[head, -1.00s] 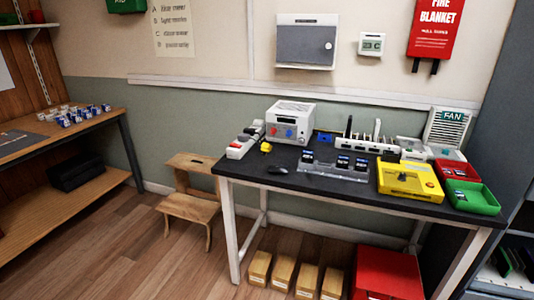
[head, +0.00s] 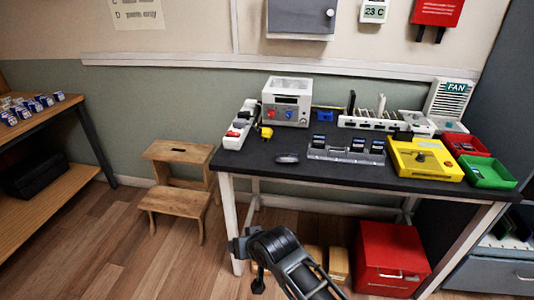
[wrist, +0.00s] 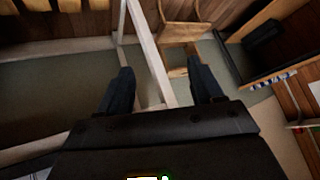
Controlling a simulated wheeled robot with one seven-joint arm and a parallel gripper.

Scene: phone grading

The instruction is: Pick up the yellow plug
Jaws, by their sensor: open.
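The yellow plug (head: 266,132) is small and sits near the left end of the black table, beside a white power strip (head: 240,126) and in front of a white box with knobs. In the head view my arm reaches up from the bottom edge, in front of the table and below its top. In the wrist view my gripper (wrist: 162,84) is open and empty, its two dark fingers well apart. A pale table leg and the stool show beyond them. The plug cannot be made out in the wrist view.
A dark mouse-shaped object (head: 287,157) and a grey rack (head: 345,155) lie near the table's front edge. A yellow device (head: 425,160) and red and green trays stand right. A wooden stool (head: 175,190) stands left of the table; a red cabinet (head: 391,255) is below.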

